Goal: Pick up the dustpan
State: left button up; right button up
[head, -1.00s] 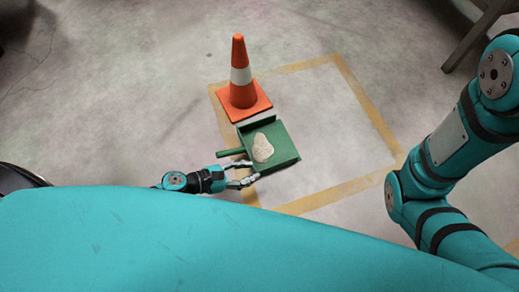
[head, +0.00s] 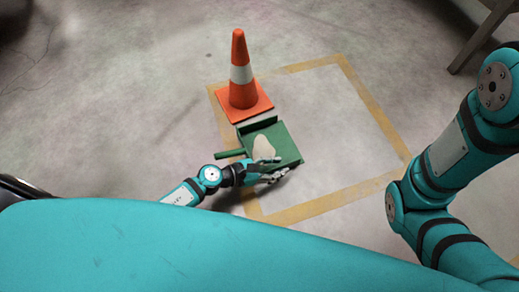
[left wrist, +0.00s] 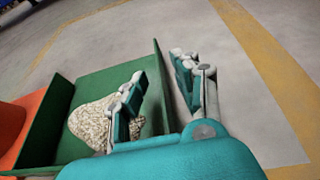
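The green dustpan (head: 287,140) lies on the floor, its handle (head: 230,154) pointing left in the head view. A beige granular pile (head: 263,148) lies in it. My left gripper (head: 282,166) is at the dustpan's near edge. In the left wrist view my left gripper (left wrist: 160,68) is open, with one finger above the inside of the dustpan (left wrist: 100,70) and the other outside its side wall. The wall stands between the fingers with gaps visible. The pile (left wrist: 95,122) is partly hidden by the inner finger. My right gripper is out of view.
An orange and white traffic cone (head: 240,75) stands close behind the dustpan. Yellow tape (head: 365,95) marks a square on the concrete floor, clear to the right of the dustpan. A dark leg of some furniture (head: 472,45) is at the upper right.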

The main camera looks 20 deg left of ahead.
pick_arm(q)
jog(key=shift+c, duration=0.3)
grip_shut()
jog(key=shift+r, duration=0.15)
